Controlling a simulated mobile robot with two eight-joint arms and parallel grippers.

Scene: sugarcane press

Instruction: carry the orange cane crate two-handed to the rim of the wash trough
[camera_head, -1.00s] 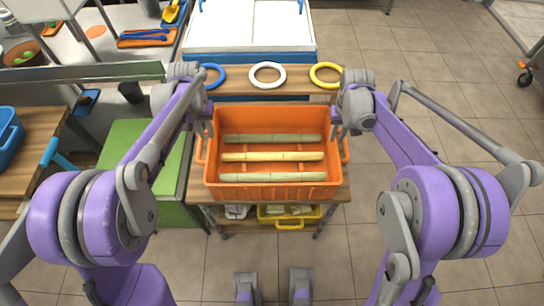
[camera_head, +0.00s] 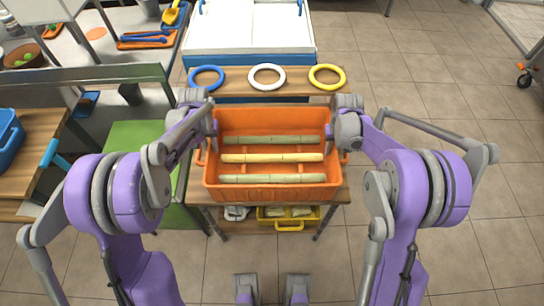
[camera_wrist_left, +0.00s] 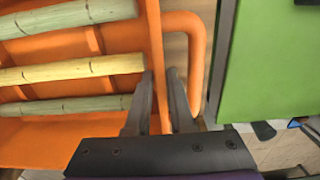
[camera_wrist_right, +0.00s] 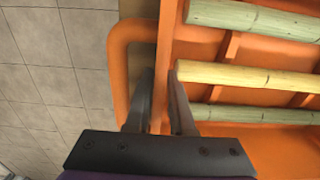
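The orange cane crate (camera_head: 272,193) rests level on a small wooden-topped table, with three pale cane pieces lying across inside it. My left gripper (camera_head: 208,130) is at the crate's left end wall. In the left wrist view its fingers (camera_wrist_left: 160,85) stand close on both sides of that wall, inside the looped handle (camera_wrist_left: 197,60). My right gripper (camera_head: 334,135) is at the right end wall, and its fingers (camera_wrist_right: 160,85) pinch that wall the same way. The wash trough (camera_head: 250,40), blue and white, stands behind the table; its inside is covered by white panels.
A wooden ledge with blue (camera_head: 206,78), white (camera_head: 267,77) and yellow (camera_head: 327,77) rings lies between crate and trough. A yellow bin (camera_head: 290,224) sits on the shelf below. A green-topped stand (camera_head: 130,145) is close on the left. The floor on the right is clear.

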